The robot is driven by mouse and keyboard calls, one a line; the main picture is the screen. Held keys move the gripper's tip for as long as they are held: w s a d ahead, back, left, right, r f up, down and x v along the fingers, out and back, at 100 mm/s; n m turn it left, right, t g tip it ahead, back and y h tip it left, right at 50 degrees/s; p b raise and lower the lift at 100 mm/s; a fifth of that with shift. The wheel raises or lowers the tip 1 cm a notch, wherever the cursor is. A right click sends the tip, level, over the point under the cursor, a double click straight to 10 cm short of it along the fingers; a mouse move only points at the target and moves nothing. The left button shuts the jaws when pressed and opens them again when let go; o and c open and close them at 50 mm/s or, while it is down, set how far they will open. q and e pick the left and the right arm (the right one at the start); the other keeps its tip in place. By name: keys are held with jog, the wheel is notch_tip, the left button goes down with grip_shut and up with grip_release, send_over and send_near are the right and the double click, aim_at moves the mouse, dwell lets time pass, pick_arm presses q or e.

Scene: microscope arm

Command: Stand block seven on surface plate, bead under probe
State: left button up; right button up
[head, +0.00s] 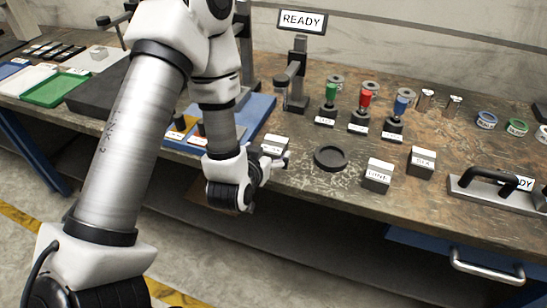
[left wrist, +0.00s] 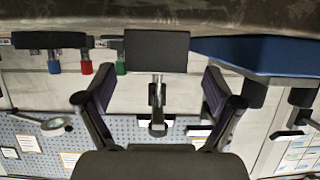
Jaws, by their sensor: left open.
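My left gripper (head: 274,164) is low at the table's front edge, beside a labelled grey block (head: 273,145). In the left wrist view, which looks upside down, its fingers (left wrist: 157,98) are spread apart with nothing gripped. A dark block face (left wrist: 156,51) shows between and beyond them. Small dark and orange pieces (head: 180,124) with labels stand on a blue tray (head: 262,106); I cannot read which is block seven. A thick dark slab (head: 88,100), which looks like the surface plate, is partly hidden by my left arm. A bead and probe tip cannot be made out.
A stand (head: 297,85) with a READY screen (head: 302,20) is at the back. Several coloured-top fixtures (head: 365,98), a round black dish (head: 330,158), two labelled blocks (head: 378,175) (head: 421,162) and a handled plate (head: 500,190) are right. A green tray (head: 55,90) is left.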

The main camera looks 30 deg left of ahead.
aim_at(274, 148)
pick_arm(q)
jog(key=w+f+b, duration=0.1)
jog(key=b, duration=0.2)
jog(key=shift+f, duration=0.3)
jog(key=p+x, duration=0.1)
jog(key=x, duration=0.2)
jog(key=shift+w+r, duration=0.15)
jog(key=shift+w, duration=0.15)
jog(key=shift+s, duration=0.15)
pick_arm(e)
notch_tip(274, 148, down, 3)
jog(key=shift+f, duration=0.1)
pick_arm(q)
jog(key=c, duration=1.7)
jog(key=shift+r, duration=0.1)
grip_shut()
